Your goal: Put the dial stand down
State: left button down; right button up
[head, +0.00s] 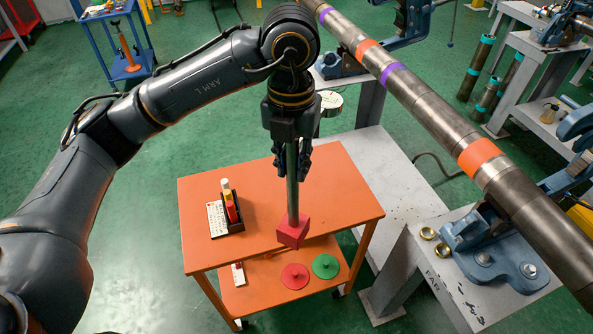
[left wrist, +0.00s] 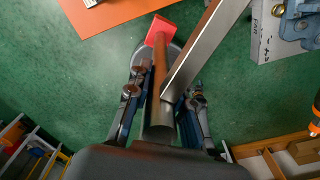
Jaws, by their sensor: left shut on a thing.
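The dial stand has a red block base (head: 293,232), a slim upright post (head: 292,190) and a round pale dial (head: 331,103) near the top. My left gripper (head: 291,160) points down and is shut on the post. The base hangs in front of the orange cart's front edge in the head view; its height above the top is hard to judge. In the left wrist view the red base (left wrist: 161,28) shows at the far end of the post, against green floor and a grey round shape, beside the orange top (left wrist: 100,18). My right gripper is not in view.
The orange cart (head: 330,180) carries a small dark holder with markers (head: 230,212) at its left; the right of its top is bare. Its lower shelf holds a red disc (head: 294,276) and a green disc (head: 325,266). A long banded pipe (head: 430,105) crosses the right in vises.

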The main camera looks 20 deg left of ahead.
pick_arm(q)
jog(key=w+a+f+p, duration=0.5)
jog(key=w+a+f, duration=0.1)
jog(key=f, duration=0.4)
jog(key=shift+w+a+f+p, duration=0.3)
jog(key=shift+w+a+f, duration=0.1)
jog(key=shift+w, duration=0.15)
jog(key=shift+d, duration=0.1)
jog(key=shift+f, duration=0.1)
jog(key=c, duration=1.2)
grip_release()
jog(key=shift+s+f, duration=0.1)
jog(key=shift+s, duration=0.05)
jog(key=shift+o, duration=0.2)
